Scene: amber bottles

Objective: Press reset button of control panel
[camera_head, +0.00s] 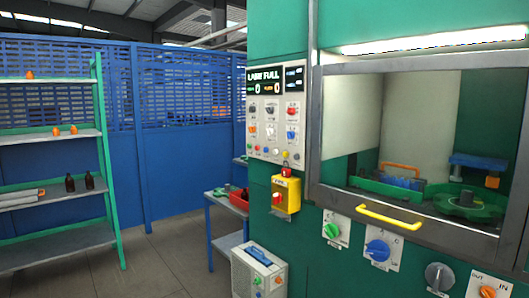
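The control panel (276,135) is a light grey plate on the green machine front, near the middle of the head view. It has a dark display (275,80) at its top, knobs and switches below, and a row of small coloured buttons (267,151) near its bottom edge. The labels are too small to read, so I cannot tell which button is reset. A yellow box (286,194) with a red button (279,179) is mounted below the panel. Neither of my grippers is in view.
A green machine with a window and yellow handle (390,217) fills the right. Large knobs (377,250) sit below it. A grey box (259,272) and a blue table (222,240) stand near the panel. Shelves at left hold dark bottles (70,183). Floor between is clear.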

